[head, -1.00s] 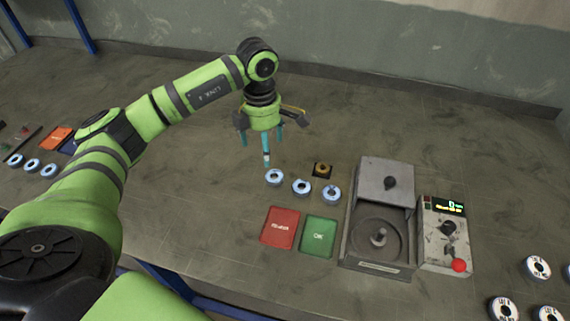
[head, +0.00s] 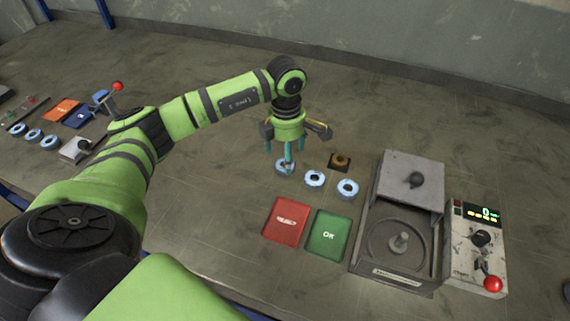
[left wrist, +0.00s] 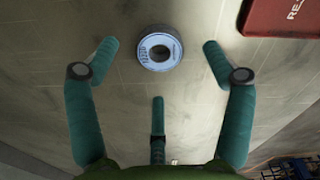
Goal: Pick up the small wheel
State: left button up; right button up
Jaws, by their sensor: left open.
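Three pale blue-white discs lie in a row on the bench: a left one (head: 282,168), a middle one (head: 314,179) and a right one (head: 347,187). I cannot tell which is the small wheel. My left gripper (head: 284,153) is open, its teal fingers pointing down over the left disc and partly hiding it. In the left wrist view, one disc (left wrist: 146,60) lies ahead, near the line between the two front fingertips of the open gripper (left wrist: 158,72). Nothing is held. My right gripper is not in view.
A red pad (head: 287,221) and a green pad (head: 328,236) lie in front of the discs. A brown ring on a dark square (head: 340,161) lies behind. A grey machine (head: 412,179) and control box (head: 477,245) stand to the right. The bench behind is clear.

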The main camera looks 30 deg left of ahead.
pick_arm(q)
notch_tip(320, 180, down, 3)
jog(key=shift+f+p, duration=0.2)
jog(key=shift+p, duration=0.35)
jog(key=shift+a+f, duration=0.1)
jog(key=shift+f, duration=0.1)
jog(key=c, duration=1.3)
jog(key=shift+r, duration=0.1)
